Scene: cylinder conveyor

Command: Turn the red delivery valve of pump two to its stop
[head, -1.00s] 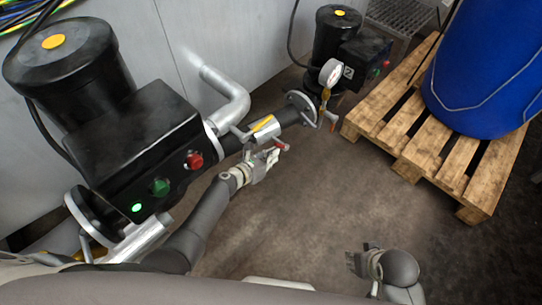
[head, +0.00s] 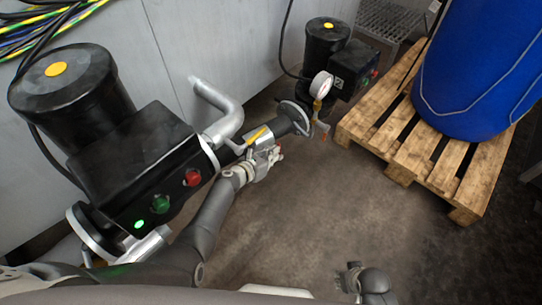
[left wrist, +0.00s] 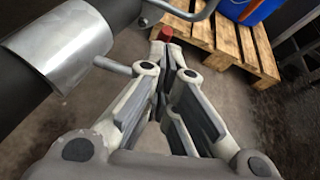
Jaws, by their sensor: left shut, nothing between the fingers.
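A small red-tipped part (head: 279,146) shows just beside the fingertips of my left gripper (head: 275,157) in the head view. In the left wrist view, a red end (left wrist: 167,31) appears just beyond the fingertips (left wrist: 170,58). Whether they touch is unclear, and the rest of the red part is hidden. My left gripper is shut and empty beside the pipe.
A near pump (head: 140,150) with red and green buttons fills the left. A yellow lever (head: 258,135) lies on the pipe above my left gripper. A wooden pallet (head: 400,160) carries a blue drum (head: 475,70). The floor in the middle is clear.

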